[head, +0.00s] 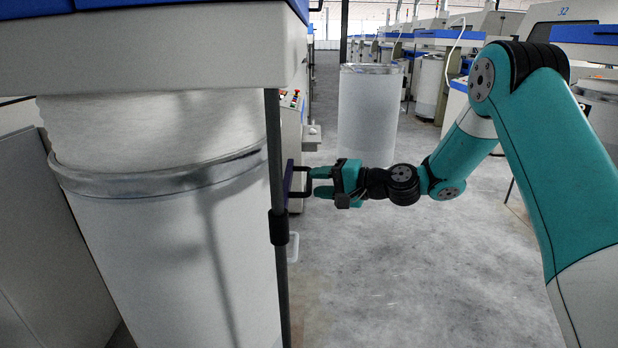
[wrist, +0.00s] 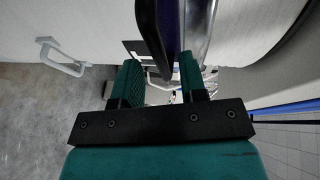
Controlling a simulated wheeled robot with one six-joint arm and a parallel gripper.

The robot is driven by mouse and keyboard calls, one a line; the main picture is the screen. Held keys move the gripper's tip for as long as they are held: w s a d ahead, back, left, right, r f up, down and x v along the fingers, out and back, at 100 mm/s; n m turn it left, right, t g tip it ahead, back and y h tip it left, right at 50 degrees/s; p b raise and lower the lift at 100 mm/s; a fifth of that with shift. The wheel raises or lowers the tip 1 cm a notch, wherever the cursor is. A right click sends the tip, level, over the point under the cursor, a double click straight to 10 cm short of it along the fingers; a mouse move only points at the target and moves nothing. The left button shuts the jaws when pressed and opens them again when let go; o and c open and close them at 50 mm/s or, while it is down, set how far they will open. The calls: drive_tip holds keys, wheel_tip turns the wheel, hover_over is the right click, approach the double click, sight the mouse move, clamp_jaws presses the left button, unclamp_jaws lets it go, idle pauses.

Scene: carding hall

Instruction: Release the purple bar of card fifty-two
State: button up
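The purple bar (head: 289,181) stands upright on a dark grey post beside the tall white can. A black U-shaped handle (head: 307,181) sticks out from it to the right. My gripper (head: 322,182) is level with the handle, its fingertips pointing left at it and very close. In the wrist view the gripper (wrist: 161,70) has its two teal fingers apart. The purple bar (wrist: 170,30) and the black handle (wrist: 148,36) run down toward the gap between them. I cannot tell whether the fingers touch the handle.
A large white can (head: 190,240) with a metal rim fills the left, under a white machine housing (head: 150,50). Another can (head: 368,115) stands farther back in the aisle. The grey floor (head: 400,280) below my arm is clear. Machines line the right.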

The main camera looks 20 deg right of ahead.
sight(309, 182)
drive_tip(key=shift+x, duration=1.55)
drive_tip(key=shift+c, duration=0.2)
clamp_jaws()
drive_tip(key=shift+s, duration=0.1)
